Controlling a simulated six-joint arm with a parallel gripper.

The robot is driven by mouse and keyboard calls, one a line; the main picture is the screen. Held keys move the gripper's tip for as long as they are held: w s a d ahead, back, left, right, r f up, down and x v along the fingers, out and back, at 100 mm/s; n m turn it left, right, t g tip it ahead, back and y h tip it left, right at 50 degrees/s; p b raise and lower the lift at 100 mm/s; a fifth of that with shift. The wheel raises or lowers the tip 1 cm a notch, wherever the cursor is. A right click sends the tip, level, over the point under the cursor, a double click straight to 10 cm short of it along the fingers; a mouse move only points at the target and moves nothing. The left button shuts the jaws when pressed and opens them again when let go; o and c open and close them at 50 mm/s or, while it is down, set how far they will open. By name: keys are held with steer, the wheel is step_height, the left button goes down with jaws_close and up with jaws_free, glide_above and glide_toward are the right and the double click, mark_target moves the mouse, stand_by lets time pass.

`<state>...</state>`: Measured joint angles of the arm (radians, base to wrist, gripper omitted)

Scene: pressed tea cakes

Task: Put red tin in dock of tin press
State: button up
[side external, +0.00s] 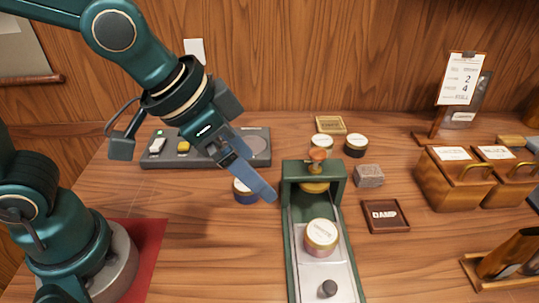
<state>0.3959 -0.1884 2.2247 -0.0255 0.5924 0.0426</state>
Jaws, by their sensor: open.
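The tin press (289,215) is a green frame with a knobbed plunger (316,170) at its back and a pale metal bed (314,275) running toward the camera. A round tin with a reddish side and a cream lid label, the red tin (321,238), stands upright on this bed, in front of the plunger frame. My gripper (270,195) is open and empty, with its blue fingers pointing down and right. It appears just left of the press frame, above the table, apart from the red tin. Whether the tin sits fully in a dock recess cannot be told.
A blue tin (245,194) stands partly behind my gripper. Wooden boxes (455,180) stand farther right. A grey control panel (256,147) lies behind.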

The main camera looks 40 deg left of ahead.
steer(key=s+a+n+y, duration=0.2)
steer(key=s+a+n, duration=0.2)
steer(key=s+a, duration=0.3)
steer(key=a, duration=0.3)
steer(key=shift+s+a+r+n, duration=0.2)
steer(key=shift+s+r+n, duration=0.05)
steer(key=shift+n, duration=0.15)
